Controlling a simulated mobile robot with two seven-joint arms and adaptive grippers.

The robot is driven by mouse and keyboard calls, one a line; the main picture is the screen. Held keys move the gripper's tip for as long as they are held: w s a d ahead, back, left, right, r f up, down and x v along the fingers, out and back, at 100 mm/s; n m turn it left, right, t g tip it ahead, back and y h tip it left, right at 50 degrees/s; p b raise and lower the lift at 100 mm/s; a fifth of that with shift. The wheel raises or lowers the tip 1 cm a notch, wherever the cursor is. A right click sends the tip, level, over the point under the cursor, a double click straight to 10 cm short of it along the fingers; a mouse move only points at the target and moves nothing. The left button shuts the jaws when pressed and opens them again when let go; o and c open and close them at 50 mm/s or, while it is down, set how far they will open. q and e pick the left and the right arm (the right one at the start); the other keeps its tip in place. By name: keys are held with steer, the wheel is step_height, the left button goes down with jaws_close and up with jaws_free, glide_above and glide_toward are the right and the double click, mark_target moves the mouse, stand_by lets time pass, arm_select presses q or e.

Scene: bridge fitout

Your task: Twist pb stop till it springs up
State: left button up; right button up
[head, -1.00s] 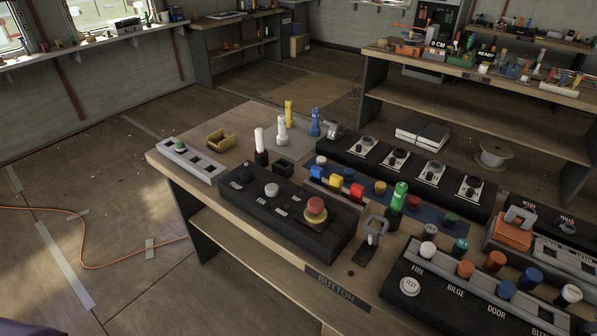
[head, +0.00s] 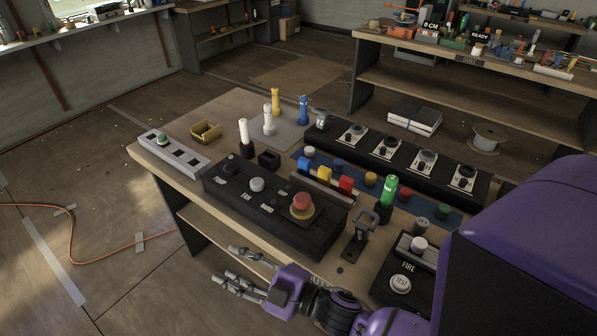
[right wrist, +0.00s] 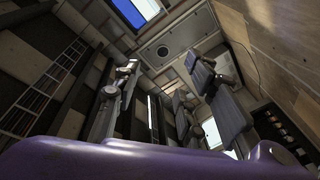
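The stop button is a red mushroom head (head: 302,201) on a yellow ring, at the right end of a black control box (head: 245,208) on the workbench. Whether it is pressed in or sprung up cannot be told. My right gripper (head: 226,264) is open and empty, in front of the bench's near edge. Its fingers point left in the head view, below and left of the stop button, not touching it. The right wrist view shows grey finger parts (right wrist: 225,105) against the room's ceiling and walls; the button is not in it. My left gripper is out of view.
A metal toggle clamp (head: 360,237) and a green cylinder (head: 387,192) stand right of the stop button. A white knob (head: 257,184) sits left of it on the same box.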

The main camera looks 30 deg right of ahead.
steer(key=a+r+n+g+y, duration=0.4)
steer(key=a+r+n+y, duration=0.1)
steer(key=n, duration=0.3)
step_height(320, 180, up, 6)
steer(key=r+n+g+h, duration=0.1)
steer(key=n+g+h, duration=1)
steer(key=n+h, duration=0.55)
glide_above(301, 199)
steer(key=shift+s+a+f+n+y, duration=0.1)
steer(key=shift+f+n+y, duration=0.15)
steer(key=shift+n+y, duration=0.4)
steer(key=shift+f, duration=0.8)
step_height(301, 199, down, 5)
steer(key=shift+f+b, duration=0.2)
steer(key=shift+b, duration=1.05)
steer(key=shift+f, duration=0.35)
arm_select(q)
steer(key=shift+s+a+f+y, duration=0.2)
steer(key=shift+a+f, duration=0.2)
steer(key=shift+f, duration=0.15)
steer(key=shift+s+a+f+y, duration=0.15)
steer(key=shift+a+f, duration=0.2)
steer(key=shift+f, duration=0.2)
